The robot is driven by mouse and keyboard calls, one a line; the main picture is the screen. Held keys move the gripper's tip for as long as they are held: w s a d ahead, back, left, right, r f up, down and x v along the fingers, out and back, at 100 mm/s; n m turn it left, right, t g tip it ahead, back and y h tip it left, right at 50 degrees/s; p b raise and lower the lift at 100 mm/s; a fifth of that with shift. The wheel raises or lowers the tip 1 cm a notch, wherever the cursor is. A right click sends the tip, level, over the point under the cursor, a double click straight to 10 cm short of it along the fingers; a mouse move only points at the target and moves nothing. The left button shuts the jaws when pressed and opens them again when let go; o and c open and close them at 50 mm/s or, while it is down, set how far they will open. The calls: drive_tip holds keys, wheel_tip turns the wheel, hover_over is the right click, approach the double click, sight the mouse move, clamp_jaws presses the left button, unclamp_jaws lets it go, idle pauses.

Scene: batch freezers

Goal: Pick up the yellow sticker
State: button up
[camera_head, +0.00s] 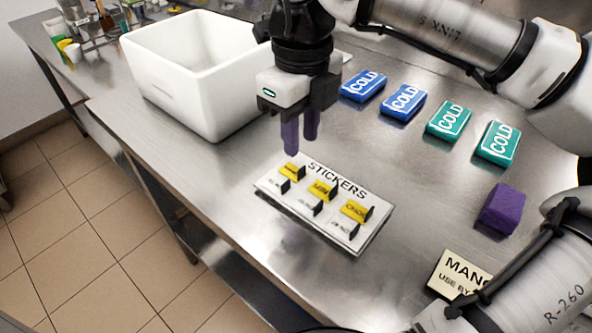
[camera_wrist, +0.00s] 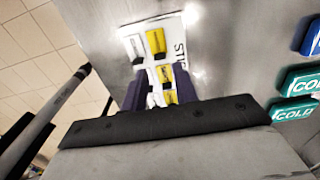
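The white STICKERS board (camera_head: 338,178) lies flat on the steel table. Its upper row holds 3 yellow stickers: left (camera_head: 291,171), middle (camera_head: 322,190) and right (camera_head: 356,210). Each has a dark upright tab at one end. A row of white stickers (camera_head: 309,207) with dark tabs lies in front. My gripper (camera_head: 301,148) points down above the board's far left end, its purple fingers apart and empty. In the wrist view, yellow stickers (camera_wrist: 156,42) show ahead of and between the fingers (camera_wrist: 160,92); the nearest part of the board is hidden by the gripper body.
A white bin (camera_head: 190,85) stands left of my gripper. Blue cold packs (camera_head: 404,102) and green cold packs (camera_head: 448,122) lie behind the board. A purple block (camera_head: 502,209) and a cream sign (camera_head: 458,275) are at right. The table's edge runs close in front.

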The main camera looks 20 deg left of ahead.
sight(293, 168)
drive_tip(key=shift+s+d+f, duration=0.1)
drive_tip(key=shift+f, duration=2.95)
drive_tip(key=shift+c, duration=0.4)
drive_tip(key=c, duration=0.5)
